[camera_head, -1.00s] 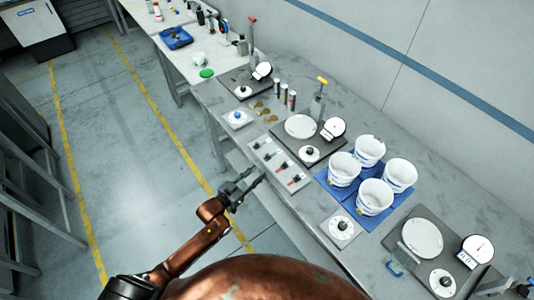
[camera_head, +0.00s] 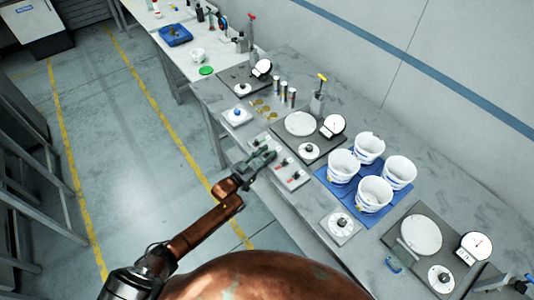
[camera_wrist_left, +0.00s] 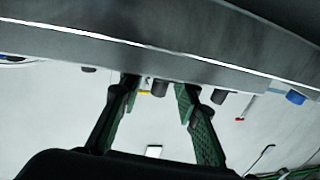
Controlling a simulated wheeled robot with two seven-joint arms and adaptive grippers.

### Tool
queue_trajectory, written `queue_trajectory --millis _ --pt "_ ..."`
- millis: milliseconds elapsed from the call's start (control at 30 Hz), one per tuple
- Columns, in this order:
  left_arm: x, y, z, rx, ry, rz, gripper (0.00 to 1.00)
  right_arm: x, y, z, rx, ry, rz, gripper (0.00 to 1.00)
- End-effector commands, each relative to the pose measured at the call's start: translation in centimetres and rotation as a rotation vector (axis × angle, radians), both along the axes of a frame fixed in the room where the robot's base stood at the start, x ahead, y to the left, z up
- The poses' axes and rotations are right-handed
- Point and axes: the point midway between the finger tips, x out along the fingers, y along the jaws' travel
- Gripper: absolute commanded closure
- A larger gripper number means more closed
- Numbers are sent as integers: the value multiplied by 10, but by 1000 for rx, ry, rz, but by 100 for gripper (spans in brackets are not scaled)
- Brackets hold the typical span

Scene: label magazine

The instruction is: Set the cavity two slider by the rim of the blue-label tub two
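The slider panel (camera_head: 303,180) is a light grey plate at the front edge of the bench, with small dark knobs and red marks. Its far end is partly covered by my left gripper (camera_head: 264,157), which is over or just in front of it; contact cannot be told. I cannot read which slider is cavity two. My right gripper is not in view.
Round-plate scales with dials (camera_head: 300,124) stand behind the panel and at the right (camera_head: 421,236). A square plate with a knob (camera_head: 341,225) lies before the tubs. A blue-knobbed plate (camera_head: 237,115) and brass discs (camera_head: 264,106) lie farther along. The floor left of the bench is clear.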

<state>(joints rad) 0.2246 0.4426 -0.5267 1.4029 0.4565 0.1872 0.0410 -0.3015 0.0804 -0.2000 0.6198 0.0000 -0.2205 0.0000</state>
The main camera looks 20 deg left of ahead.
Motion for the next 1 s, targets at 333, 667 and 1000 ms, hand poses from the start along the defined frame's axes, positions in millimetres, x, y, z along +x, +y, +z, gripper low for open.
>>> queue_trajectory --millis 333,667,1000 --pt "1 -1 0 0 0 0 76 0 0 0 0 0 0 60" --pt "1 0 0 0 0 0 99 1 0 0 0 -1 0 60" --pt "1 0 0 1 0 1 100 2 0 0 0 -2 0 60"
